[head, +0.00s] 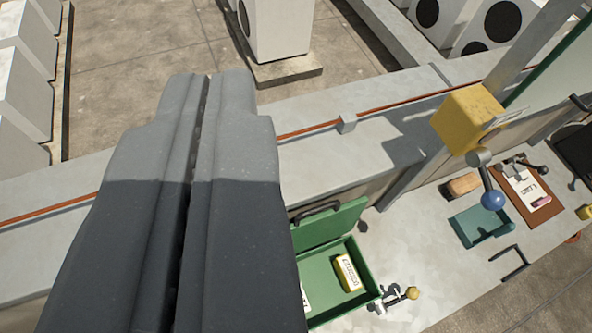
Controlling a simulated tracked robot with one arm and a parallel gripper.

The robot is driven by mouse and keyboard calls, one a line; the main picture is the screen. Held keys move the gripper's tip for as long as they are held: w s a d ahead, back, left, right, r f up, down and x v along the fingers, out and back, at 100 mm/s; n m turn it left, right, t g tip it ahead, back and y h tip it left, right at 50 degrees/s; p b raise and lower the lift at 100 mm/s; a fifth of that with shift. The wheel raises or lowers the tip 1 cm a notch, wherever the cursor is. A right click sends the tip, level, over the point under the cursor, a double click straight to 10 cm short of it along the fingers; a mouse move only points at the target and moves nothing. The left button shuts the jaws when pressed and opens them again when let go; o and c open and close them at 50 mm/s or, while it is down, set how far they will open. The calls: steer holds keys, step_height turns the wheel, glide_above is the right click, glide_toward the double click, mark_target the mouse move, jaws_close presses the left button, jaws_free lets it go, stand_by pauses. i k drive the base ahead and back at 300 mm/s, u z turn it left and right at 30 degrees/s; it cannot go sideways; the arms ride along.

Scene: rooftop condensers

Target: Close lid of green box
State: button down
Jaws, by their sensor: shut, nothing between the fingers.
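The green box (368,268) stands on the grey worktop at the lower middle, just right of my gripper, which hides its left part. Its green lid (331,226) is open and tilted up at the back, with a dark handle on its far edge. A yellow labelled block (347,272) lies inside the box, and a white piece shows at the gripper's edge. My gripper (207,78) is shut and empty, with its two grey fingers side by side. It fills the left middle of the head view. I cannot tell its height above the box.
A brass-knobbed valve (398,297) sits right of the box. A concrete ledge (310,165) with a red line runs behind.

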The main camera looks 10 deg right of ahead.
mark_target(316, 229)
steer(key=u, duration=0.25)
steer(key=k, duration=1.4)
steer(key=z, duration=0.35)
steer(key=i, duration=1.05)
